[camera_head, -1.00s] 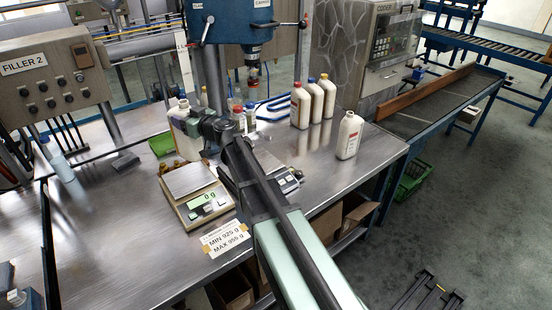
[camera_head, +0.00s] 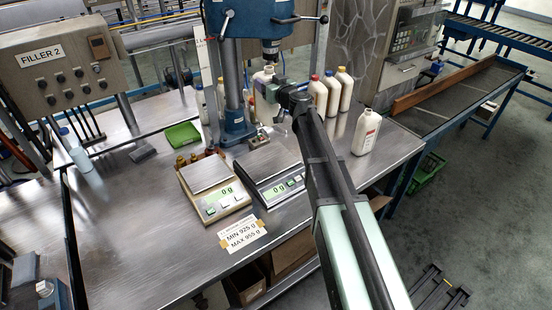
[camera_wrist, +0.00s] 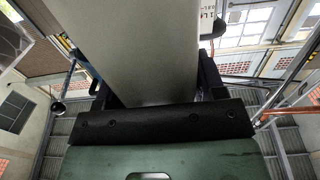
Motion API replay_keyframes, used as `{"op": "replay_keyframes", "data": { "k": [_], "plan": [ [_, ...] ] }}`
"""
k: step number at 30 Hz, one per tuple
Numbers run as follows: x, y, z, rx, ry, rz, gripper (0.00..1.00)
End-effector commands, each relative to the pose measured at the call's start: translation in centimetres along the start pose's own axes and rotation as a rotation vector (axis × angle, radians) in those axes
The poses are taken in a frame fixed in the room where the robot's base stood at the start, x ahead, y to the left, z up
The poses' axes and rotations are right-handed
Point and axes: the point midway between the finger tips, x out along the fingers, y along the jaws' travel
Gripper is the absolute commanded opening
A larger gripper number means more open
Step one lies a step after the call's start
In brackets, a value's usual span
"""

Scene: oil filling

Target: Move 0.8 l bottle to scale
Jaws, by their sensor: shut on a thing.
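My gripper (camera_head: 284,97) is shut on a pale bottle (camera_head: 263,84), which is held upright beside the blue press column. In the wrist view the bottle's grey-white side (camera_wrist: 150,40) fills the space between the two dark fingers (camera_wrist: 155,85). My gripper and arm hide part of the bottle in the head view, and its volume mark cannot be read. A beige scale (camera_head: 208,174) reading 0 g stands on the steel table. A second, darker scale (camera_head: 265,161), also reading 0 g, stands right of it. Both scale plates are empty.
Capped white bottles (camera_head: 333,93) stand behind my arm, and one white bottle (camera_head: 366,133) stands alone at right. The blue press (camera_head: 237,115) rises behind the scales.

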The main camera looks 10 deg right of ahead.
Motion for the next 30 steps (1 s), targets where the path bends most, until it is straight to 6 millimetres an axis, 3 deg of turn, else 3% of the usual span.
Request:
{"op": "replay_keyframes", "data": {
  "k": [5,8,21,25,30],
  "plan": [
    [0.0,0.0,0.5,0.001,0.0,0.0,0.0],
    [0.0,0.0,2.2,0.001,0.0,0.0,0.0],
    [0.0,0.0,14.6,0.001,0.0,0.0,0.0],
    [0.0,0.0,16.1,0.001,0.0,0.0,0.0],
    [0.0,0.0,15.9,0.001,0.0,0.0,0.0]
  ]
}}
